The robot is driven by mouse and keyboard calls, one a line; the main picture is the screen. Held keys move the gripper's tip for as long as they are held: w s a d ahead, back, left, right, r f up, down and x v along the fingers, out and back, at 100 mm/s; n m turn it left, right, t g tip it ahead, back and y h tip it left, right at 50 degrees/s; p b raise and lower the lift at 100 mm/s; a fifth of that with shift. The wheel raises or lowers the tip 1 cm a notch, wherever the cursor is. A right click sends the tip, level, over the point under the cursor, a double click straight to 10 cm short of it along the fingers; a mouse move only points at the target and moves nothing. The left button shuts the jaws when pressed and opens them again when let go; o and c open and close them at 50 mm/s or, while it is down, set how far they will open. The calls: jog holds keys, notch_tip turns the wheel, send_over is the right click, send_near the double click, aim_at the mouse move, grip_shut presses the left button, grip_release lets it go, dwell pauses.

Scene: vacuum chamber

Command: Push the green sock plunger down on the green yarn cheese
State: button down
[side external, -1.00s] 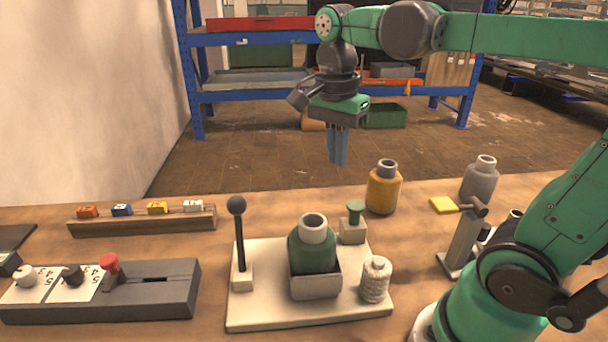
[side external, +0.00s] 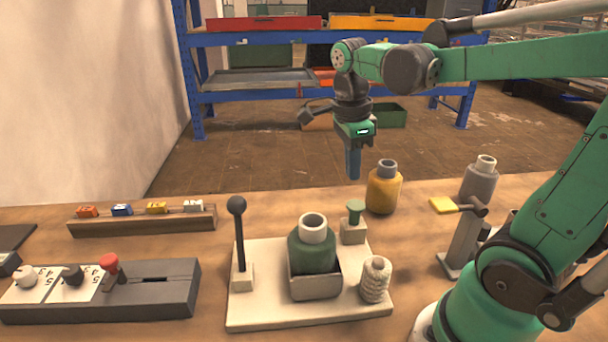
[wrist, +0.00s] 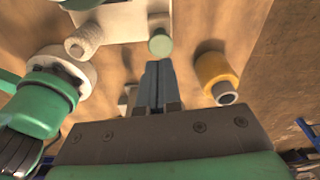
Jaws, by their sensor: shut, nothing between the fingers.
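The green plunger (side external: 355,212) is a small green knob on a short stem in a pale block at the back right of the cream base plate. Its round top (wrist: 160,42) shows in the wrist view just ahead of my fingertips. The green yarn cheese (side external: 312,252), with a pale tube end on top, stands in a grey metal holder (side external: 316,285) left of the plunger. A green edge at the top of the wrist view (wrist: 80,3) is probably this cheese. My gripper (side external: 353,178) is shut and empty, pointing down above the plunger's level and apart from it.
A yellow bottle-shaped cone (side external: 383,188) stands close right of the plunger. A white ribbed spool (side external: 375,279) is at the plate's front right. A black ball-topped lever (side external: 237,205) rises at left. A grey post with a yellow tab (side external: 443,205) stands at right.

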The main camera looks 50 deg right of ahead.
aim_at(351, 205)
jog(key=shift+s+d+f, duration=0.1)
jog(key=shift+f, duration=1.2)
jog(key=shift+s+d+f, duration=0.1)
jog(key=shift+f, duration=1.2)
jog(key=shift+f, duration=1.35)
jog(key=shift+w+a+r, duration=0.25)
jog(key=shift+w+a, duration=0.25)
jog(key=shift+a, duration=0.1)
jog(key=shift+w+a+r, duration=0.25)
jog(key=shift+w+a, duration=0.2)
jog(key=shift+a, duration=0.15)
jog(key=shift+r, duration=0.1)
jog(key=shift+w+a+r, duration=0.1)
jog(key=shift+r, duration=1.25)
jog(key=shift+w+a+r, duration=0.1)
jog(key=shift+r, duration=1.25)
